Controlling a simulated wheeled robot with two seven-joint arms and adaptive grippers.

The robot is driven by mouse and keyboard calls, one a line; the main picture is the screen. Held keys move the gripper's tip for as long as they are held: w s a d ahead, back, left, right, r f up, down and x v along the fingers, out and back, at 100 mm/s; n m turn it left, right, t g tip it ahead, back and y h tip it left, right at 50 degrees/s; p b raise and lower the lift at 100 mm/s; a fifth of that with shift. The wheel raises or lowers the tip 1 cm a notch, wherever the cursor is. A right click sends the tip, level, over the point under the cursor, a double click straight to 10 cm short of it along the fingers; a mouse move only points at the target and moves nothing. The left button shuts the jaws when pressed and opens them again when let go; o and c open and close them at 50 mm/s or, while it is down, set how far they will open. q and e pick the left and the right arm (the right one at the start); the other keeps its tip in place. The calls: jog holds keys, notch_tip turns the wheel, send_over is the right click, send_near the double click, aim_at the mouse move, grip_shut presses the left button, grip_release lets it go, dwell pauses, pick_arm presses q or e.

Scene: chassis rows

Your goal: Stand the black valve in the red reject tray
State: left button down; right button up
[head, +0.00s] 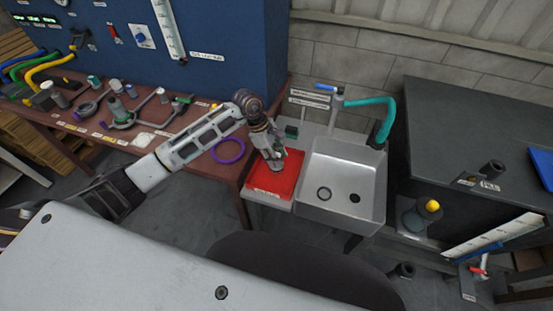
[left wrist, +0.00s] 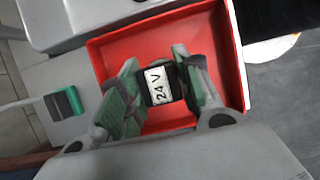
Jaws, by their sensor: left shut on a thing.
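The red tray (head: 284,186) lies on the light ledge left of the sink in the head view. It also fills much of the left wrist view (left wrist: 112,48). My left gripper (head: 273,160) is over the tray and points down into it. In the left wrist view its green-padded fingers are shut on the black valve (left wrist: 157,84), which has a white "24 V" label. The valve lies within the tray's outline there. I cannot tell whether it touches the tray floor. In the head view the valve is mostly hidden by the fingers. My right gripper is not in view.
A grey sink (head: 345,178) adjoins the tray on the right, with a teal hose (head: 375,103) behind it. A green block (left wrist: 63,103) sits beside the tray. A purple ring (head: 228,150) and several fittings lie on the brown bench at left.

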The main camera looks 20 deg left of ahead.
pick_arm(q)
jog(key=shift+f, duration=0.9)
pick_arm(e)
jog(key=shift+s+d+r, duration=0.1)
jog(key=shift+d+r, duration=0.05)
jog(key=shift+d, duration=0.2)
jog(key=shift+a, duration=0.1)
